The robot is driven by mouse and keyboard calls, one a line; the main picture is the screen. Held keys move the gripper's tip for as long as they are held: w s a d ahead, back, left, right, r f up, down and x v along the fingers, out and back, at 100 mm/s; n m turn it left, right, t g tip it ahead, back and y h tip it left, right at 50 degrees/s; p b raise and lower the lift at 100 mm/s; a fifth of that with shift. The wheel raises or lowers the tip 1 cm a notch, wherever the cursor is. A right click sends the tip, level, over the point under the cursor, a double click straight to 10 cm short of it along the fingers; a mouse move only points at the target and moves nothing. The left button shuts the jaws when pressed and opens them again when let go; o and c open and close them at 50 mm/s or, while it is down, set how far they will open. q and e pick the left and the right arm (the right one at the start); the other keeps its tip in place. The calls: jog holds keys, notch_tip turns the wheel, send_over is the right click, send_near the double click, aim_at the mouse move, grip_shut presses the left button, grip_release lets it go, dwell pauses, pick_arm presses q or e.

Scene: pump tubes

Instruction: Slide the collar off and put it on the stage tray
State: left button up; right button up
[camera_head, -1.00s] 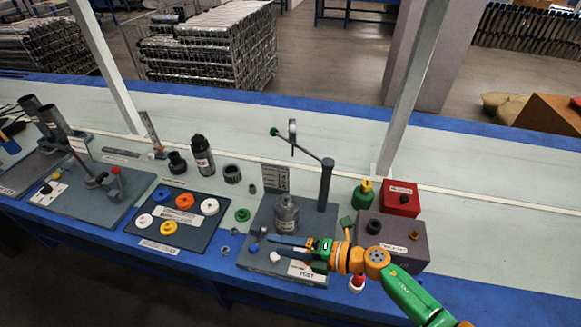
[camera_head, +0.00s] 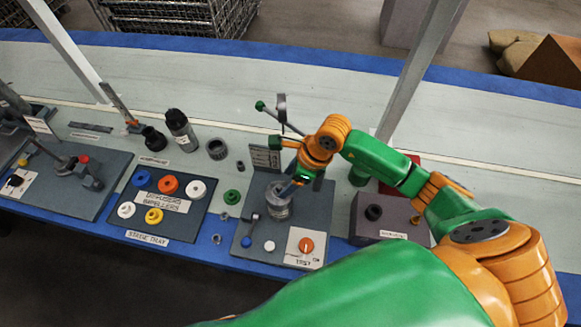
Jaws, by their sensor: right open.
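The stage tray (camera_head: 190,228) is a dark flat tray left of centre, with blue, orange, white and yellow round parts on it. Right of it a grey metal cylinder (camera_head: 275,208) stands upright on the grey test base (camera_head: 236,250). I cannot make out a separate collar on the cylinder; its top is partly hidden by my right gripper. My right gripper (camera_head: 288,188) is open and points down-left at the cylinder's top; I cannot tell whether it touches. My left gripper is not in view.
A post with a lever and ring (camera_head: 281,108) stands behind my right gripper. A grey box (camera_head: 378,220) is to the right. A green ring (camera_head: 232,196), a dark ring (camera_head: 216,149) and a dark bottle (camera_head: 180,130) stand between tray and base or behind. The far belt is clear.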

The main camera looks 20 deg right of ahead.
aim_at(281, 188)
jog(key=x, duration=0.3)
jog(key=shift+a+f, duration=0.3)
jog(key=shift+f, duration=0.25)
grip_shut()
jog(key=shift+r, duration=0.2)
jog(key=shift+r+p, duration=0.45)
jog(key=shift+p, duration=0.1)
jog(key=shift+r, duration=0.1)
jog(key=shift+r+p, duration=1.85)
jog(key=shift+r, duration=0.35)
